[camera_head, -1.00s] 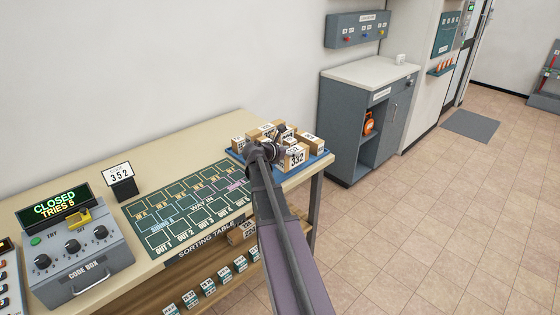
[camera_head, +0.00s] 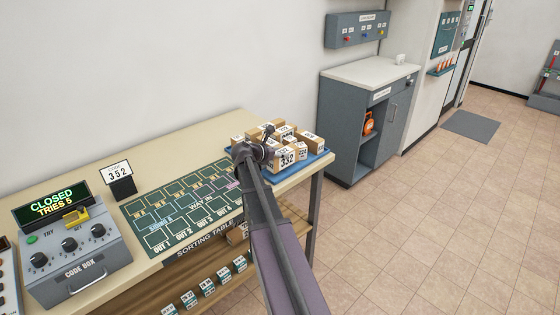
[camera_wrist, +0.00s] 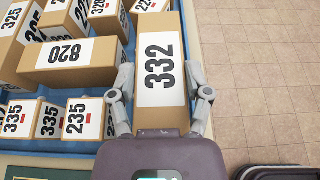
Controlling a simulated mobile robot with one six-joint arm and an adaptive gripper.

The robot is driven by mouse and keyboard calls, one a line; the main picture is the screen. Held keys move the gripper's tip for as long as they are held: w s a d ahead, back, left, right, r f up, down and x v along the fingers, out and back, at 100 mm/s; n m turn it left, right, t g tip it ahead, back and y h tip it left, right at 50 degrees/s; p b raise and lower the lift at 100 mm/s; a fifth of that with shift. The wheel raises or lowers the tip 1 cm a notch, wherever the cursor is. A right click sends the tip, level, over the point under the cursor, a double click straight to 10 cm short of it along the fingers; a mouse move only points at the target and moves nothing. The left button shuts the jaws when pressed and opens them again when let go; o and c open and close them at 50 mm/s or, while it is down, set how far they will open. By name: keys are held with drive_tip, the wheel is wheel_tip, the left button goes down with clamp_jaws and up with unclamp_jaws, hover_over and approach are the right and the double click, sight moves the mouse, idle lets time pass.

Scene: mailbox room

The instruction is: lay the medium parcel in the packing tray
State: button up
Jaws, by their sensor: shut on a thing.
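A brown cardboard parcel with a white label reading 332 (camera_wrist: 160,68) lies between my two fingers in the wrist view, and it also shows in the head view (camera_head: 287,157). My gripper (camera_wrist: 162,84) is shut on its sides near its near end; it shows in the head view too (camera_head: 262,151). The parcel is over or at the right edge of a blue tray (camera_wrist: 72,146); contact with the tray floor is hidden. The tray also shows in the head view (camera_head: 318,158). I cannot tell from labels which parcel is the medium one.
Several other parcels fill the tray, including a long one marked 820 (camera_wrist: 70,62) close on the left and one marked 224 (camera_wrist: 150,6) just beyond. The sorting table (camera_head: 180,138) holds a code box (camera_head: 75,262) and a number stand (camera_head: 118,180). Floor lies right.

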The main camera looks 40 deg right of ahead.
drive_tip(key=shift+f+b, duration=0.8)
drive_tip(key=shift+f, duration=0.35)
drive_tip(key=shift+f, duration=0.2)
drive_tip(key=o, duration=1.3)
drive_tip(key=shift+r, duration=0.1)
drive_tip(key=shift+o, duration=0.2)
drive_tip(key=shift+r, duration=0.2)
drive_tip(key=p+v, duration=0.4)
drive_tip(key=v, duration=0.8)
drive_tip(key=shift+p, duration=0.3)
drive_tip(key=shift+f, duration=0.1)
drive_tip(key=m+y, duration=0.7)
drive_tip(key=m, duration=0.3)
approach(235, 213)
drive_tip(key=x, duration=0.6)
drive_tip(key=s+a+f+m+y, duration=0.1)
drive_tip(key=s+a+m+y, duration=0.2)
drive_tip(key=a, duration=0.5)
drive_tip(key=s+a+f+m+g+y, duration=0.1)
drive_tip(key=s+a+m+y, duration=0.2)
drive_tip(key=s+a+m, duration=0.2)
drive_tip(key=a, duration=0.2)
drive_tip(key=shift+s+a+f+m+y, duration=0.3)
drive_tip(key=shift+s+a+f+m, duration=0.05)
drive_tip(key=shift+a+f+m, duration=0.05)
